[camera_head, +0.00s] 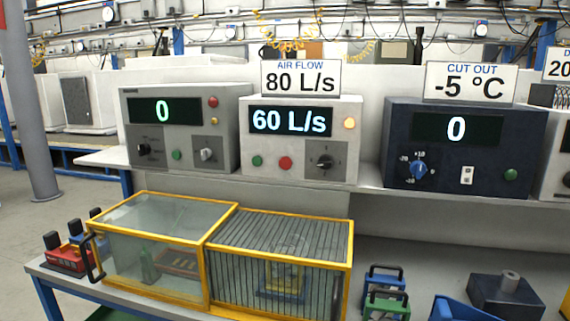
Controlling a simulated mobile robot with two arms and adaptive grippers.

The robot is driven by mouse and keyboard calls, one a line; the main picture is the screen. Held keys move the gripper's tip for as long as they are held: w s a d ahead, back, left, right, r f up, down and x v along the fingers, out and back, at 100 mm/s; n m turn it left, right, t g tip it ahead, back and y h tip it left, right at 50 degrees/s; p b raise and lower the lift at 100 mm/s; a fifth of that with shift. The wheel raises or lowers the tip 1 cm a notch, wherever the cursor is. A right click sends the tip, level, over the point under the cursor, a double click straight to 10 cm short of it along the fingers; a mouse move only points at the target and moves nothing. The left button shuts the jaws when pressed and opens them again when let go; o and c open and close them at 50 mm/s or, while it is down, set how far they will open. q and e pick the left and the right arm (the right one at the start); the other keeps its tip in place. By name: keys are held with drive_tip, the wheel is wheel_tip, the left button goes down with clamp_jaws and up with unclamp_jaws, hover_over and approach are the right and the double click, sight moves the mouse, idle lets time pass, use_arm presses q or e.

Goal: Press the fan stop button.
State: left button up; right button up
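The middle light-grey control box (300,185) stands on the shelf under an "AIR FLOW 80 L/s" sign (300,78). Its display (290,121) reads 60 L/s. On its front are a green button (257,161), a red button (285,163) that looks like the stop button, and a black knob (325,162). An amber lamp (349,123) is lit at its upper right. Neither of my grippers is in view, and nothing covers the buttons.
A grey box (185,110) reading 0 stands left. A dark blue box (455,140) reading 0 stands right, under a "CUT OUT -5 °C" sign (471,83). Below the shelf is a yellow-framed cage (280,225) on a lower bench. The space before the middle box is clear.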

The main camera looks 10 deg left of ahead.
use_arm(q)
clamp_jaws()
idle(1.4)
